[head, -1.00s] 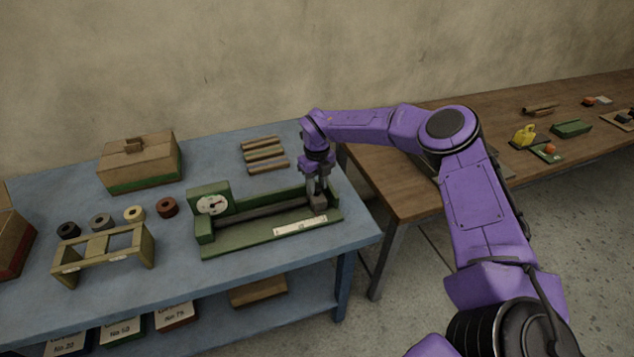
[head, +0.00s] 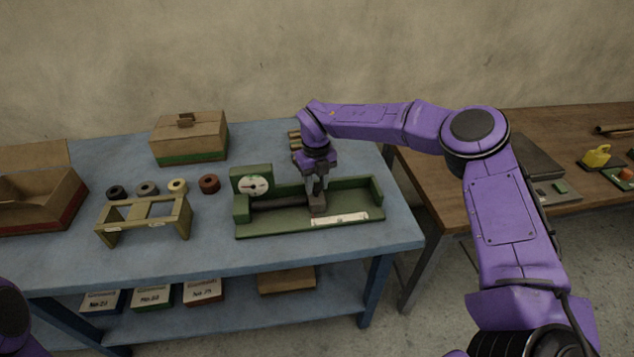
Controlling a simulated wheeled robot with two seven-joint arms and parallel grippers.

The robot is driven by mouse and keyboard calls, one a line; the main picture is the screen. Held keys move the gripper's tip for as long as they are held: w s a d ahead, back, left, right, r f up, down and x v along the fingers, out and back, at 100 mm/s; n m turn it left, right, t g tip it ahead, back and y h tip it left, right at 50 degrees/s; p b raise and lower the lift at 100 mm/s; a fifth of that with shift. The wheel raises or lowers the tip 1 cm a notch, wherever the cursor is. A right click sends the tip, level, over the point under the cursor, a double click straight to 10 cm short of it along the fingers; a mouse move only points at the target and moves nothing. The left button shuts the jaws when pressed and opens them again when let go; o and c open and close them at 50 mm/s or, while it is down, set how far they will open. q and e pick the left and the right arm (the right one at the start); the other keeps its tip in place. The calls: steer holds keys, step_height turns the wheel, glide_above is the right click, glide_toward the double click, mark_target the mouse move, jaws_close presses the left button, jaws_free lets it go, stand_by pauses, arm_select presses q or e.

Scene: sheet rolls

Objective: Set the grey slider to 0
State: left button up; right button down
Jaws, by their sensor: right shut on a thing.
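The green device (head: 278,227) stands on the blue table, with a white dial (head: 253,186) at its left end. A dark bar (head: 277,203) runs along its trough. The grey slider (head: 317,206) sits on this bar, around the middle of the device. My right gripper (head: 316,193) points down from above and is shut on the slider. A white label strip (head: 340,219) lies on the front right edge; its marks are too small to read. Of my left arm only a purple part shows at the lower left corner; its gripper is not in view.
On the blue table (head: 215,255) stand a lidded box (head: 189,138), a small wooden rack (head: 145,217), several rolls (head: 147,188) and an open box (head: 40,200) at the left. A brown table (head: 440,185) stands at right.

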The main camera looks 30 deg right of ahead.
steer(key=c, duration=0.8)
jaws_free()
steer(key=shift+w+a+r, duration=0.15)
steer(key=shift+o, duration=0.3)
steer(key=shift+w+a, duration=0.1)
steer(key=shift+a, duration=0.05)
step_height(320, 180, up, 10)
steer(key=b, duration=0.2)
steer(key=shift+r, duration=0.15)
steer(key=shift+r, duration=0.1)
